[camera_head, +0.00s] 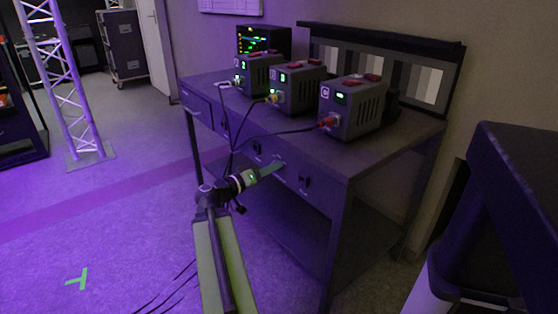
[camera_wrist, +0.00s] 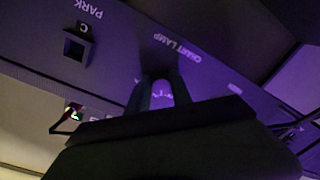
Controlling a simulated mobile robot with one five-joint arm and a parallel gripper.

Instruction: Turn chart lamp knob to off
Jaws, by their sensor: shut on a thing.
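The chart lamp knob (camera_wrist: 162,91) is a pale shape between my gripper's fingers in the wrist view, mostly hidden by them. The upside-down "CHART LAMP" label (camera_wrist: 178,47) is beside it on the bench's front panel. My gripper (camera_head: 276,166) reaches the panel below the bench top in the head view. Its two dark fingers (camera_wrist: 160,90) are shut on the knob. Which way the knob points cannot be told. The chart (camera_head: 375,75), a row of grey strips, stands lit at the back of the bench.
Several grey camera control boxes (camera_head: 352,108) stand on the bench, with cables hanging in front near my arm. A "PARK" socket (camera_wrist: 77,46) is on the panel. A dark case (camera_head: 510,180) stands at right. A truss tower (camera_head: 60,80) stands at left; floor between is open.

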